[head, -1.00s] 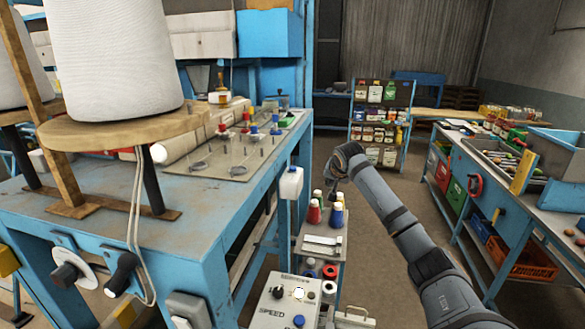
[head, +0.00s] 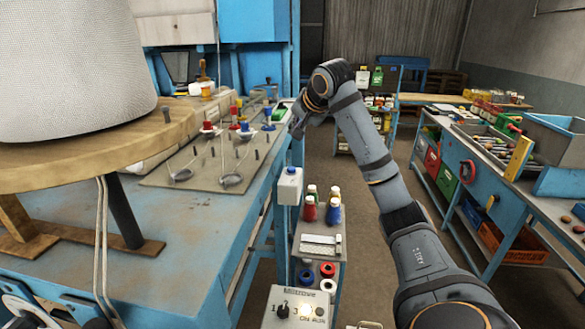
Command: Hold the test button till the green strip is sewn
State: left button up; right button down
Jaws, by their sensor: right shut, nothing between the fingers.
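A grey control box (head: 287,295) stands at the bottom centre, cut off by the lower edge. Its top carries a black knob (head: 283,311) and a pale, bright button (head: 306,310); I cannot read whether this is the test button. My right gripper (head: 297,130) is shut and empty, up by the blue bench's right edge, well above and beyond the box and touching no button. A small green patch shows on the bench edge just left of it; I cannot tell if it is the green strip. My left gripper is out of view.
A large white thread cone (head: 70,70) stands on a wooden disc (head: 130,145) at left. A small cart (head: 318,262) with thread spools is below my right arm. A blue workbench (head: 470,190) with trays and bins is at right. Open floor lies between.

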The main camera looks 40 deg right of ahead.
aim_at(293, 169)
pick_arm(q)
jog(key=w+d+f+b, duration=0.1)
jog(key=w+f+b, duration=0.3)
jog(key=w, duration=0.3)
pick_arm(e)
jog(key=w+f, duration=0.1)
jog(key=f, duration=0.3)
jog(key=w+d+f, duration=0.1)
jog(key=f, duration=0.1)
jog(key=shift+w+f, duration=0.15)
jog(key=shift+w, duration=0.15)
jog(key=f+b, duration=0.1)
jog(key=b, duration=0.1)
jog(key=s+f+b, duration=0.1)
jog(key=f+b, duration=0.1)
jog(key=shift+a+f, duration=0.1)
jog(key=shift+f, duration=0.15)
jog(key=shift+w+f, duration=0.15)
jog(key=shift+w, duration=0.05)
jog(key=shift+s, duration=0.1)
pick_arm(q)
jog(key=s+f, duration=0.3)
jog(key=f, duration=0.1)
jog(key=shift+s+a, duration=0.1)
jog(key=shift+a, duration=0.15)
